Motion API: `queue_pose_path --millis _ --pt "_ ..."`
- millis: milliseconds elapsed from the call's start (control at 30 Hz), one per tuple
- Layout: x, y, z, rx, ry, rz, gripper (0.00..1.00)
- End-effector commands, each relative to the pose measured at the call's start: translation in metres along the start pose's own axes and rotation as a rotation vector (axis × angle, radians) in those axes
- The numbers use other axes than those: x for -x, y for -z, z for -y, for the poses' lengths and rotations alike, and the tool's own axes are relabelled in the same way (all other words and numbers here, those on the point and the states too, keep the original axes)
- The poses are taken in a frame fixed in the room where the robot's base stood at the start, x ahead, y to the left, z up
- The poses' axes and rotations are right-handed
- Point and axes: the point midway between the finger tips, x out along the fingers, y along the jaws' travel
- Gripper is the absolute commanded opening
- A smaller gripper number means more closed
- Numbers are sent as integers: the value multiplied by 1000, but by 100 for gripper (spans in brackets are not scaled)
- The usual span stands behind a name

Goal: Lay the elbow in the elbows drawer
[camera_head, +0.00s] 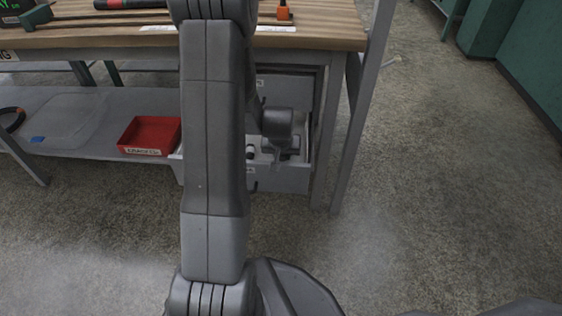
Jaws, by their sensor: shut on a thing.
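My gripper (277,158) points down over an open grey drawer (285,180) under the workbench. It is small and dark in this view, and its jaws are shut on the elbow. The elbow itself cannot be made out clearly against the dark fingers and the drawer. Some small dark and pale fittings (250,152) lie in the drawer to the left of the gripper. My arm covers the drawer's left part, and the label on its front is too small to read.
A closed drawer (300,92) sits above the open one. The bench leg (352,130) stands close on the right. A red labelled bin (151,134) rests on the lower shelf (85,125). Tools lie on the wooden top (325,32). The floor at right is clear.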

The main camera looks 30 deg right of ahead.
Motion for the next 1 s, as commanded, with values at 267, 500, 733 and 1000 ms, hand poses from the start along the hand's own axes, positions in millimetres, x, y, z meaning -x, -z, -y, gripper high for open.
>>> queue_pose_path --millis 267,500,733,1000 --pt "-19 -7 0 0 0 -1 0" --pt "-23 -9 0 0 0 0 26" --pt "-22 -9 0 0 0 0 46" --pt "-14 -6 0 0 0 0 46"
